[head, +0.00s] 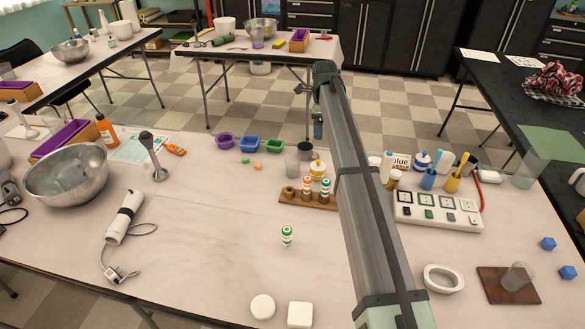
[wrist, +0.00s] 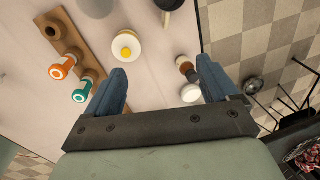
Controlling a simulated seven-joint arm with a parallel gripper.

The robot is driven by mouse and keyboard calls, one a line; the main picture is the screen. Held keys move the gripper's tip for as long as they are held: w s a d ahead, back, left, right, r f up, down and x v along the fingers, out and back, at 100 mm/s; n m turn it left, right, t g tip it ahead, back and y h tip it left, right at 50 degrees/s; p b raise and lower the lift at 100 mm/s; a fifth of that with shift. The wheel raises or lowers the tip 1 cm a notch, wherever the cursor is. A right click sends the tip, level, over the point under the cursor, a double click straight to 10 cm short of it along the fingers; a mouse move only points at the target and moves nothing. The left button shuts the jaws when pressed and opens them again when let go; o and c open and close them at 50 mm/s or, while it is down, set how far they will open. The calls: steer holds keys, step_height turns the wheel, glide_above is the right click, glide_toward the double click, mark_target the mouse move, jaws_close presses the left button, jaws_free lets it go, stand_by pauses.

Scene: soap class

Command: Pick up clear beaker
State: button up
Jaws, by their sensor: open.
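Several clear vessels show in the head view, and I cannot tell which is the task's beaker. A small clear beaker (head: 292,162) stands mid-table, left of a dark cup. A taller clear beaker (head: 525,170) stands at the right edge. A small clear glass (head: 517,277) sits tilted-looking on a brown wooden board (head: 493,290). My gripper (head: 318,128) is raised at the table's far side, partly hidden by my arm. In the wrist view my gripper (wrist: 163,88) has its blue fingers wide apart with nothing held between them. A pale round rim (wrist: 97,6) at the top edge may be a beaker.
A wooden rack (head: 297,200) holds orange- and green-topped bottles; it also shows in the wrist view (wrist: 98,60). A white-and-yellow container (wrist: 127,47) stands beside it. A white switch panel (head: 437,212) and several bottles fill the right. The front middle is mostly clear.

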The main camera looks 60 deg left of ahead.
steer(key=g+h, duration=0.1)
glide_above(292, 166)
steer(key=w+a, duration=0.2)
steer(key=f, duration=0.1)
steer(key=shift+s+a+f, duration=0.15)
steer(key=shift+f, duration=3.4)
steer(key=shift+s+a+f, duration=0.1)
steer(key=shift+f, duration=3.4)
steer(key=c, duration=1.1)
steer(key=shift+o, duration=0.2)
